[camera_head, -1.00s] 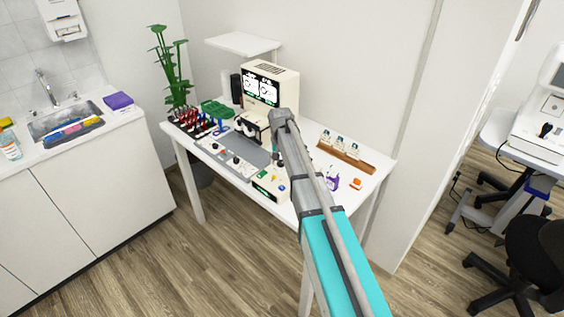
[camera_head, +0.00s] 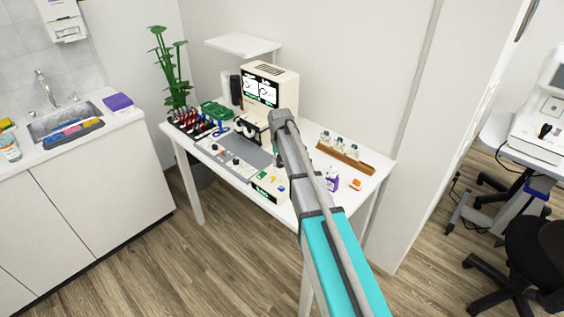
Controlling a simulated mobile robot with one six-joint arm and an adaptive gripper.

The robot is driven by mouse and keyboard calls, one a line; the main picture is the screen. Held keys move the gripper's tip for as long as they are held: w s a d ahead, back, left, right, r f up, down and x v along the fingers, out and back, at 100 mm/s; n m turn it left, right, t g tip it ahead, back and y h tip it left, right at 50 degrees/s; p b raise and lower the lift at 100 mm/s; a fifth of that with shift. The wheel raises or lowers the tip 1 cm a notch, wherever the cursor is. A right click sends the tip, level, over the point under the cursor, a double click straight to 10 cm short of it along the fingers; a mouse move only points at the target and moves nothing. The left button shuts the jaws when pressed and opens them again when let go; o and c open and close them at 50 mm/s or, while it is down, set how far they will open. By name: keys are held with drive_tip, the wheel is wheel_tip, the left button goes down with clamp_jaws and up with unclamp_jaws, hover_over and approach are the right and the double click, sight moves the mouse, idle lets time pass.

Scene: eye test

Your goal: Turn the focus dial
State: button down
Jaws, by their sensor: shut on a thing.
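My arm reaches in from the lower right, and its grey end (camera_head: 283,118) covers the middle of the white table. My gripper (camera_head: 279,158) is almost wholly hidden by the arm; only a small dark part shows, just above a cream control box (camera_head: 268,186). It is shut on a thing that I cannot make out. The box has a green display and blue and yellow buttons. Its far part is behind my arm, and no focus dial can be told there. A grey panel with dark knobs (camera_head: 236,161) lies to the left. A cream monitor (camera_head: 265,88) shows two white pictures.
The white table (camera_head: 304,133) also bears a rack of red and dark items (camera_head: 190,122), a green thing (camera_head: 217,110), a wooden strip with small cards (camera_head: 345,156), a purple bottle (camera_head: 332,180) and a small orange thing (camera_head: 356,184). A sink counter (camera_head: 75,155) is at the left.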

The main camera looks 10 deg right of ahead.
drive_tip(key=shift+n, duration=1.2)
drive_tip(key=shift+c, duration=1.9)
unclamp_jaws()
drive_tip(key=shift+r, duration=0.15)
